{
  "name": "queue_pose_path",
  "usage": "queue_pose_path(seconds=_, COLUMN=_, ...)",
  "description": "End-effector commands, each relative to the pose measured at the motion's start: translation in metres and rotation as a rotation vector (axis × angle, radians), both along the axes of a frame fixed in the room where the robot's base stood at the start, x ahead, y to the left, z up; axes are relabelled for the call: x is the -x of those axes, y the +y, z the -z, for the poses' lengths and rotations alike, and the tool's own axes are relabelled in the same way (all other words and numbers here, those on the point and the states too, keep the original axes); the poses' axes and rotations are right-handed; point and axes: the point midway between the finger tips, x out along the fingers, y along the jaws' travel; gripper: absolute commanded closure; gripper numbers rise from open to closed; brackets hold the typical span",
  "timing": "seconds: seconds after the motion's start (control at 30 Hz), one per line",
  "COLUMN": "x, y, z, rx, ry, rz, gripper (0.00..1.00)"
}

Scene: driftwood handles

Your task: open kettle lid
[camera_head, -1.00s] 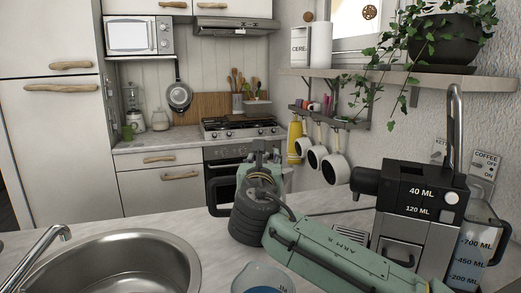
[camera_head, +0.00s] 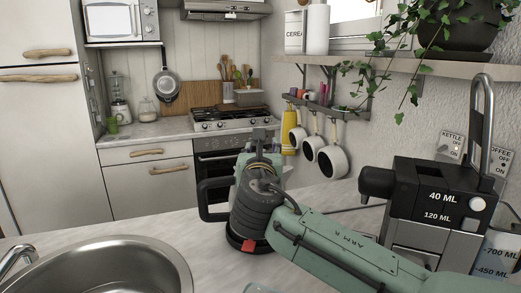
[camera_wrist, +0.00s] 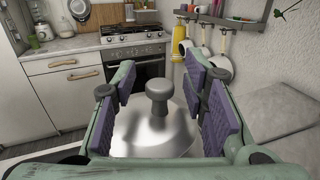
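The kettle's shiny metal lid (camera_wrist: 152,136) with its grey knob (camera_wrist: 158,90) shows in the wrist view. It looks closed and level. My gripper (camera_wrist: 161,78) is open, with its purple pads on both sides of the knob and a gap on each side. In the head view my gripper (camera_head: 260,158) hides most of the kettle. Only the kettle's black handle (camera_head: 205,203) and its dark base with a red switch (camera_head: 247,246) show around my arm. The kettle stands on the counter.
A black coffee machine (camera_head: 430,215) stands to the right of my arm, with a measuring jug (camera_head: 496,257) beside it. The sink (camera_head: 110,270) is at the lower left. The counter (camera_head: 325,205) between is clear.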

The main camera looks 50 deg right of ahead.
Motion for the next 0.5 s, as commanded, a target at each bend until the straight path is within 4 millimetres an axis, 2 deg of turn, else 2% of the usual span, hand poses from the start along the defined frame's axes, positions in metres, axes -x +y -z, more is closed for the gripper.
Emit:
queue_pose_path(seconds=0.07, x=-0.0001, y=0.0001, z=0.0001, rx=0.000, ry=0.000, rz=0.000, gripper=0.60)
queue_pose_path(seconds=0.5, x=-0.0002, y=0.0000, z=0.0002, rx=0.000, ry=0.000, rz=0.000, gripper=0.89)
